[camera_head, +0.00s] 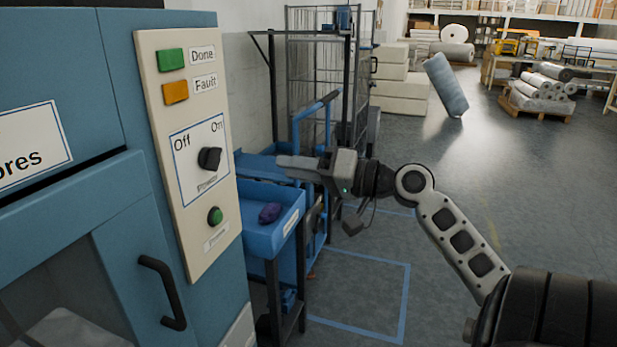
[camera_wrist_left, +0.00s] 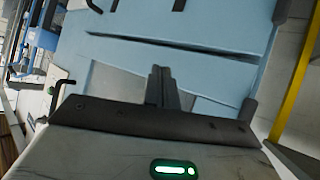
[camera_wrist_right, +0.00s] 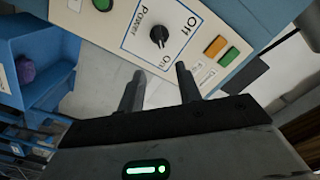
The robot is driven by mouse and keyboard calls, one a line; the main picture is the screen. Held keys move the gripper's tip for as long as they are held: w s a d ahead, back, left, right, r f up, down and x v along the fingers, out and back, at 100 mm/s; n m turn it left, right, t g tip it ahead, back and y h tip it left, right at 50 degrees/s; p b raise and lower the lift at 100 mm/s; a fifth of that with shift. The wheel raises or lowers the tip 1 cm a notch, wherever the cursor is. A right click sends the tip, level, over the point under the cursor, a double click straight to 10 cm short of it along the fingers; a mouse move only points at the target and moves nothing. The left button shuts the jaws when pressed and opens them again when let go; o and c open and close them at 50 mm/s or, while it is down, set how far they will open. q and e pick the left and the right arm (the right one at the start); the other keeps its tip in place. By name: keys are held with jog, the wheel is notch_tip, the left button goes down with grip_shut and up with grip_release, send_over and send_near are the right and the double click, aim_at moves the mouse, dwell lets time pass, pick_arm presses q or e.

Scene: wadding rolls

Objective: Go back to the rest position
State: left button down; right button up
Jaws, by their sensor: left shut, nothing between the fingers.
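My right gripper (camera_head: 283,163) reaches in front of the machine's cream control panel (camera_head: 186,230), its fingers pointing left towards it. In the right wrist view its fingers (camera_wrist_right: 158,82) are apart with nothing between them, clear of the black power knob (camera_wrist_right: 158,37). The knob (camera_head: 209,158) also shows in the head view, between the Off and On labels. My left gripper (camera_wrist_left: 160,75) shows only in the left wrist view, its fingers together and empty, before the machine's light blue front (camera_wrist_left: 205,60). It is out of the head view.
A blue bin (camera_head: 262,236) with a purple item (camera_head: 270,212) stands on a cart beside the panel, just below my right gripper. A black door handle (camera_head: 163,292) sticks out of the machine. Open floor lies to the right; wadding rolls (camera_head: 545,88) are far back.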

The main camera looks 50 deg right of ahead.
jog(key=shift+v, duration=1.1)
